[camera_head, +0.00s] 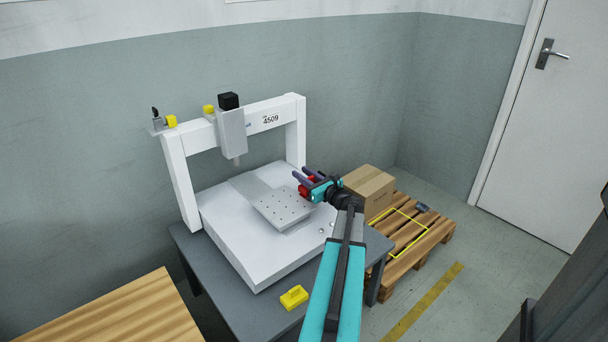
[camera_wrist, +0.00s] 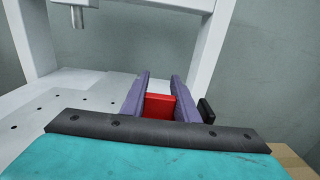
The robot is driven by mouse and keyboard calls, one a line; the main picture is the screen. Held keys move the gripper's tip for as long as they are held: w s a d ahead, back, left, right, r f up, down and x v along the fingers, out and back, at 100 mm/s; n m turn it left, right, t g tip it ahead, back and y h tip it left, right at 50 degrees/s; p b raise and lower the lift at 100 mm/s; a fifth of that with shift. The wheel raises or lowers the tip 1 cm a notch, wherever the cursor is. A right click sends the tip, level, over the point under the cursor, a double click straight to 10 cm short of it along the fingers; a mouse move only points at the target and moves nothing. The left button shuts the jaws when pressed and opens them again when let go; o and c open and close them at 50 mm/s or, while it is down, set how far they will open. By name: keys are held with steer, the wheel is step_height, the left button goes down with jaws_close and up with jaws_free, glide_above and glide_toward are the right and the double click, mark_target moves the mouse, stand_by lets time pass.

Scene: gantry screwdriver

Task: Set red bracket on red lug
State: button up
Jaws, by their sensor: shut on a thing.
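My gripper (camera_head: 305,178) is shut on the red bracket (camera_head: 304,190), above the right side of the white gantry machine. In the wrist view the red bracket (camera_wrist: 158,106) sits between the two purple fingers of my gripper (camera_wrist: 160,95). Its lower part is hidden by my wrist. I cannot make out a red lug in either view. The perforated metal plate (camera_head: 283,207) of the machine lies to the left of and below my gripper. A small dark piece (camera_wrist: 206,110) shows just right of the right finger in the wrist view.
The gantry frame (camera_head: 176,185) and its screwdriver head (camera_head: 231,131) stand behind the plate. A yellow bracket-like piece (camera_head: 294,297) lies on the grey table (camera_head: 226,312) at the front. A cardboard box (camera_head: 369,190) sits on a wooden pallet (camera_head: 432,240) at the right.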

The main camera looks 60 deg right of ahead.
steer(key=shift+f, duration=0.25)
steer(key=o, duration=1.1)
steer(key=shift+r, duration=0.1)
steer(key=v, duration=0.4)
steer(key=p+v, duration=0.1)
steer(key=v, duration=0.3)
steer(key=r+v, duration=0.1)
steer(key=v, duration=0.3)
steer(key=shift+a+p, duration=0.1)
steer(key=shift+p, duration=0.3)
steer(key=shift+r, duration=0.2)
